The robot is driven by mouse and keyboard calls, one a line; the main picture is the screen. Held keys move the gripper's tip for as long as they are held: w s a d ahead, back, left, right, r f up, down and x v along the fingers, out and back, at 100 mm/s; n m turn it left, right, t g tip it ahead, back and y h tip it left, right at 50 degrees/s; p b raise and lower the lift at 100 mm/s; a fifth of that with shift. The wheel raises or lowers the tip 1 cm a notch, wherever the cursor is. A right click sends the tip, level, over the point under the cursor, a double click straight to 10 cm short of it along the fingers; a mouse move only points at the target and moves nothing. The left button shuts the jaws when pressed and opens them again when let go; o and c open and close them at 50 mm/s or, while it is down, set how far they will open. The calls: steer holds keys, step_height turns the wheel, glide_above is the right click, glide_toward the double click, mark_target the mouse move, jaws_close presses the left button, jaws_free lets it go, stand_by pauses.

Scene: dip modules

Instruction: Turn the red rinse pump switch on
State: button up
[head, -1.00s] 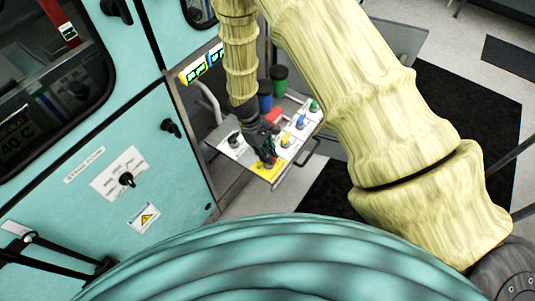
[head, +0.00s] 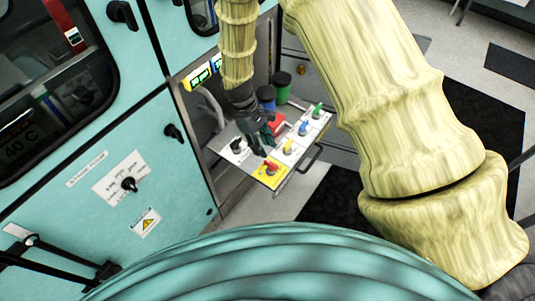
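The red switch (head: 271,167) sits on a yellow plate (head: 266,182) at the front corner of a small white control panel. Its knob is in plain view, but it is too small for me to read its setting. My gripper (head: 262,148) is dark and points down over the panel, just behind the red switch in the picture. It appears slightly apart from the switch. The fingers are small and partly overlap, so I cannot tell whether they are open or shut. Nothing can be made out between them.
The panel also bears a black switch (head: 237,146), a yellow switch (head: 288,147), a blue switch (head: 303,129) and a green switch (head: 317,111). A handle rail (head: 312,158) runs along its right edge. A teal cabinet (head: 90,215) stands at the left.

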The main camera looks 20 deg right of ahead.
steer(key=shift+v, duration=2.1)
steer(key=shift+s+d, duration=0.1)
